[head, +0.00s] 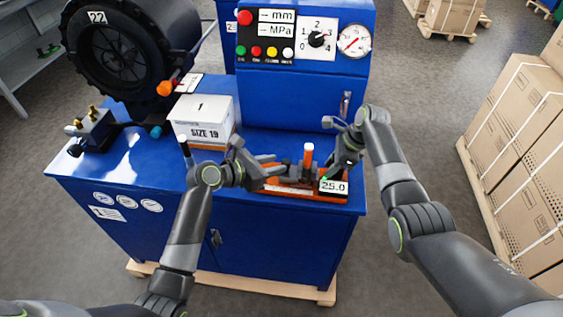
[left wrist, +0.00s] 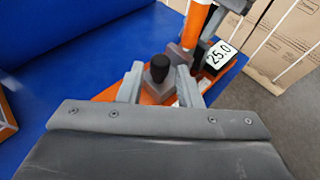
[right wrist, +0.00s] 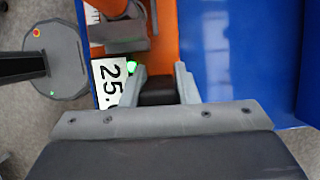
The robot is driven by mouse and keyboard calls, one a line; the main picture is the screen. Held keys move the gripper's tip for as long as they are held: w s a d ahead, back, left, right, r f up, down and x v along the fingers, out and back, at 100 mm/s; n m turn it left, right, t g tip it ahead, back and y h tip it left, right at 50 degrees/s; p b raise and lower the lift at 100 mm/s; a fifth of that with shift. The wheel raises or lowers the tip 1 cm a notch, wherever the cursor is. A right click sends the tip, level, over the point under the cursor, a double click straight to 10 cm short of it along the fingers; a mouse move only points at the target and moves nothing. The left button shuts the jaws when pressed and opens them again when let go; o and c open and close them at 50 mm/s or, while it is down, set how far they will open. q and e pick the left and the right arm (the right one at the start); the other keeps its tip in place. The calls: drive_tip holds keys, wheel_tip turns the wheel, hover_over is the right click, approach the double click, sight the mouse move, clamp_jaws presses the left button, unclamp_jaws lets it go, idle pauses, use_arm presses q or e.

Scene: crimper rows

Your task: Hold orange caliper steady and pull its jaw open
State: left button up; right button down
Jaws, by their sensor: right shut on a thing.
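The orange caliper (head: 335,198) lies on the blue bench top near its front right edge, with a 25.0 label (head: 333,186) at its right end. It carries an upright orange post (head: 308,153). My right gripper (right wrist: 160,80) is shut on a dark block (right wrist: 158,93) at the caliper's right end, beside a lit green lamp (right wrist: 132,67). My left gripper (left wrist: 158,80) is open, its fingers on either side of a black-topped knob (left wrist: 159,69) on the caliper's grey sliding jaw, with gaps showing. In the head view, my left gripper (head: 268,172) partly hides the caliper's left part.
A white SIZE 19 box (head: 202,122) stands behind left on the blue bench (head: 135,175). A black coil machine (head: 125,50) and a brass-fitted block (head: 92,125) are at left. A gauge panel (head: 305,38) stands behind. Stacked cartons (head: 520,140) are on the floor at right.

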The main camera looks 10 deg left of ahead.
sight(283, 162)
use_arm(q)
drive_tip(key=shift+x, duration=1.7)
drive_tip(key=shift+c, duration=0.3)
clamp_jaws()
